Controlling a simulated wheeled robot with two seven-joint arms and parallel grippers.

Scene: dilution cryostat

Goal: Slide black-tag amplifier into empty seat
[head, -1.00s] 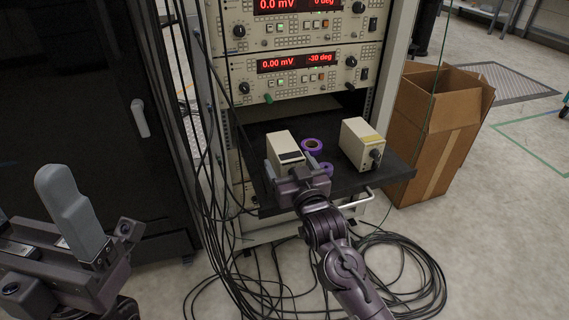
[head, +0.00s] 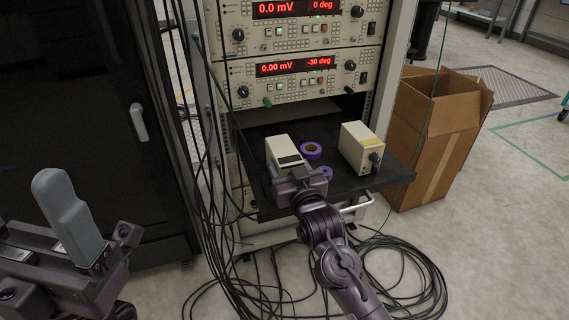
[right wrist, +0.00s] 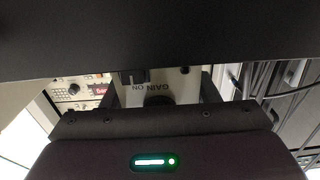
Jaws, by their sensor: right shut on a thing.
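The black-tag amplifier (head: 281,147), a cream box with a black label, is on the pull-out shelf (head: 385,186) at the left in the head view. My right gripper (head: 294,176) is shut on its near end. In the right wrist view its panel (right wrist: 175,84) shows upside-down "GAIN ON" lettering between the fingers. Whether its underside touches the shelf cannot be told. My left gripper (head: 35,205) is open and empty at lower left, away from the rack. I cannot clearly make out the empty seat.
A yellow-tag amplifier (head: 360,143) stands at the shelf's right. Two instruments (head: 300,75) sit above a dark gap. Loose cables (head: 400,260) hang left and coil on the floor. A cardboard box (head: 425,150) stands right.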

